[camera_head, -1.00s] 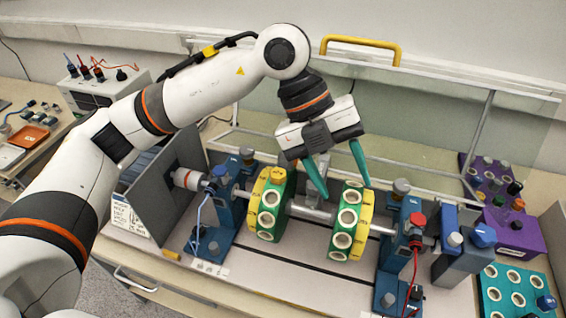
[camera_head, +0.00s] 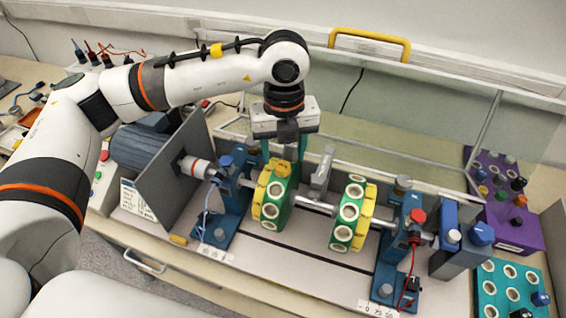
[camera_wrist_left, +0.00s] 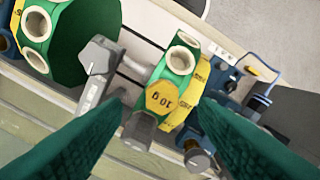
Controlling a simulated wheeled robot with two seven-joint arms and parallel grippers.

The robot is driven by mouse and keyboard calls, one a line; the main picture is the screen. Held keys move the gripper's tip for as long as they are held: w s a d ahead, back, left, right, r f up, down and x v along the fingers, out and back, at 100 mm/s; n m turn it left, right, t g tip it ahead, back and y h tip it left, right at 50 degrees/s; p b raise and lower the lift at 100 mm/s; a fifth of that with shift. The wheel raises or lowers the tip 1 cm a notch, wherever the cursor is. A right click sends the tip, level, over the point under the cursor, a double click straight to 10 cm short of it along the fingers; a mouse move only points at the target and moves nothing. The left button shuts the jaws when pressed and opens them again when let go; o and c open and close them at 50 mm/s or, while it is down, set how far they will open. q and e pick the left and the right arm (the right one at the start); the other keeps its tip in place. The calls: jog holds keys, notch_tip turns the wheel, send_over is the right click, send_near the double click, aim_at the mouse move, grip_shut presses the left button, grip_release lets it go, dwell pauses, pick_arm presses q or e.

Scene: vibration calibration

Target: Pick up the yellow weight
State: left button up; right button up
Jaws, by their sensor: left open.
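The yellow weight (camera_wrist_left: 161,98), marked 10 g, sits in the top of the left green disc (camera_wrist_left: 180,62) in the left wrist view. In the head view this weight (camera_head: 281,168) is at the top of the left disc (camera_head: 271,200), partly behind the gripper. My left gripper (camera_head: 284,155) is open and points down over that disc. Its two green fingers (camera_wrist_left: 163,108) stand on either side of the weight in the wrist view, with a gap to each. Whether the fingertips are level with the weight is unclear. My right gripper is not in view.
A grey metal post (camera_head: 322,172) stands close right of the gripper, beside the shaft. A second green disc (camera_head: 349,212) is further right. Blue bearing stands (camera_head: 233,200) flank the discs. A clear guard (camera_head: 420,125) is behind. A purple rack (camera_head: 515,225) and teal tray (camera_head: 490,300) are at right.

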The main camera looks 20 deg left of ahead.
aim_at(283, 165)
pick_arm(q)
jog(key=shift+a+f+p, duration=0.15)
jog(key=shift+f+p, duration=0.3)
jog(key=shift+f, duration=1.3)
jog(key=c, duration=1)
